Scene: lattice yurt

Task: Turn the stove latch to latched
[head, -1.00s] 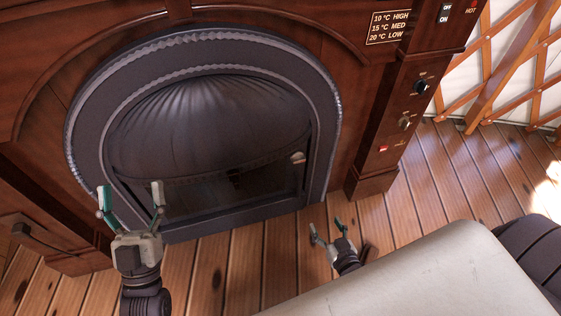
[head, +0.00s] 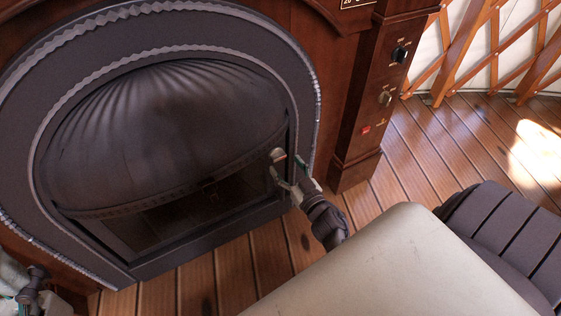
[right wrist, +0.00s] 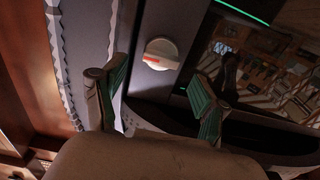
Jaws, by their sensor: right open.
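The stove latch is a small pale round knob (head: 277,155) on the right side of the stove door (head: 165,130). In the right wrist view the knob (right wrist: 160,54) has a red mark on its face, lying across and tilted slightly down to the right. My right gripper (head: 287,174) is open just below the knob. In the right wrist view its green-padded fingers (right wrist: 162,90) stand apart, left and right below the knob, with nothing between them. My left gripper (head: 28,295) is partly cut off at the lower left corner; its fingers are unclear.
The dark arched stove frame (head: 310,75) surrounds the door. A wooden post (head: 362,120) with a black dial (head: 400,54), a second knob (head: 386,98) and a red light stands to the right. Plank floor (head: 440,150) is clear farther right, before the lattice wall (head: 470,45).

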